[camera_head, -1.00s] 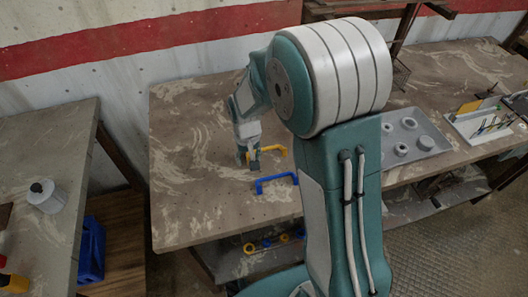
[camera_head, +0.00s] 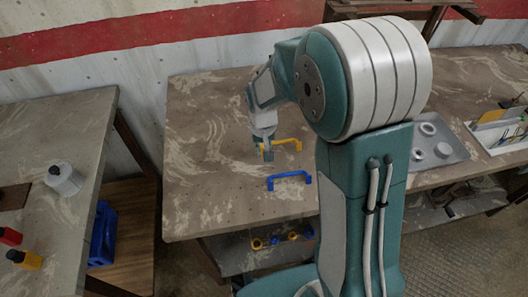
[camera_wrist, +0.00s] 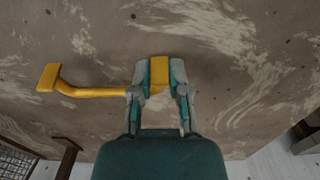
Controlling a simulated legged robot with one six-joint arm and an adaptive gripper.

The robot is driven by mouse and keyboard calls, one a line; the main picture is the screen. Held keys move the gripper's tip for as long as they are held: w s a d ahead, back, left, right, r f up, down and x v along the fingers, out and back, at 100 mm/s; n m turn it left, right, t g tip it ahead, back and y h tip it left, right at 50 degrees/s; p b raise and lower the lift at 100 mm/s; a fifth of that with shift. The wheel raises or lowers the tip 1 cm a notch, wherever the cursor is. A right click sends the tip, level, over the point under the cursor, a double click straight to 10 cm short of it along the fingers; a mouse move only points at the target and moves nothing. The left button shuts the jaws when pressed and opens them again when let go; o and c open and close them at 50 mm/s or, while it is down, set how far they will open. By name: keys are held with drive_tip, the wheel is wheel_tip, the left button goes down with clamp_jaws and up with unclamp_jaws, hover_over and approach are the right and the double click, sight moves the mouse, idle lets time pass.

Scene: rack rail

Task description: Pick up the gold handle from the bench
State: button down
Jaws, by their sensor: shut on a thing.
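The gold handle (camera_head: 287,142) is a yellow bar with a flat foot at each end. In the wrist view, the gold handle (camera_wrist: 92,91) stretches left from my gripper (camera_wrist: 160,75), with one foot between the two fingers. My gripper (camera_head: 267,156) is shut on that end, over the bench (camera_head: 200,195). The other foot sticks out free to the left in the wrist view. I cannot tell whether the handle touches the bench or is just above it.
A blue handle (camera_head: 289,180) lies on the bench just nearer than the gold one. A second bench (camera_head: 60,140) is at left, with a gap between. Bare bench lies left of my gripper.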

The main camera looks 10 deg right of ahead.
drive_tip(key=s+d+r, duration=0.5)
drive_tip(key=s+r, duration=0.6)
drive_tip(key=s, duration=0.2)
